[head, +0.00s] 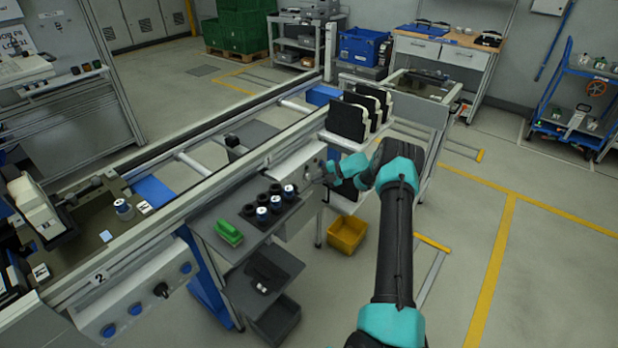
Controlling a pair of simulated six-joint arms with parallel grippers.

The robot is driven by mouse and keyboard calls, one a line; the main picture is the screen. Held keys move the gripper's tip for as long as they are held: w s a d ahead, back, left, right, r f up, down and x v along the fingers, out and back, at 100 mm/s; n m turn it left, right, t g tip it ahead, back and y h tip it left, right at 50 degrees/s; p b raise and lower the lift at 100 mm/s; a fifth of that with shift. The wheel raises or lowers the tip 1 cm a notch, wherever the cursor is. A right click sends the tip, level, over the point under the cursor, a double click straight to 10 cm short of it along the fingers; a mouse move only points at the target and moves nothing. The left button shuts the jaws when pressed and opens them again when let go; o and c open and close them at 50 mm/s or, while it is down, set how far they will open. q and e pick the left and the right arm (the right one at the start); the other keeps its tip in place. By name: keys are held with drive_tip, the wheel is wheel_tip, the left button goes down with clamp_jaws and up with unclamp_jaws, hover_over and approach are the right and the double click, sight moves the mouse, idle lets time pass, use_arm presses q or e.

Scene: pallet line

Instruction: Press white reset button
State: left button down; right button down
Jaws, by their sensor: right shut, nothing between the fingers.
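My right gripper (314,179) is shut and empty. Its fingertips are at the front of a light grey control box (297,160) on the conveyor's side rail. My arm comes in from the lower right. The white reset button cannot be made out clearly; small details on the box's face beside the fingertips are too small to tell, and the gripper covers part of that face. Whether the fingertips touch the box cannot be told. My left gripper is not in view.
Below the box, a grey shelf (210,222) carries a green block (229,232) and a rack of black and white-topped cylinders (262,209). A rack of black panels (347,121) stands behind my arm. A yellow bin (346,235) is on the floor. Another control box (123,318) is at front left.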

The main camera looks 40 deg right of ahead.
drive_tip(key=shift+s, duration=0.2)
drive_tip(key=s, duration=0.4)
drive_tip(key=shift+s+d, duration=0.35)
drive_tip(key=shift+s, duration=0.05)
idle(0.6)
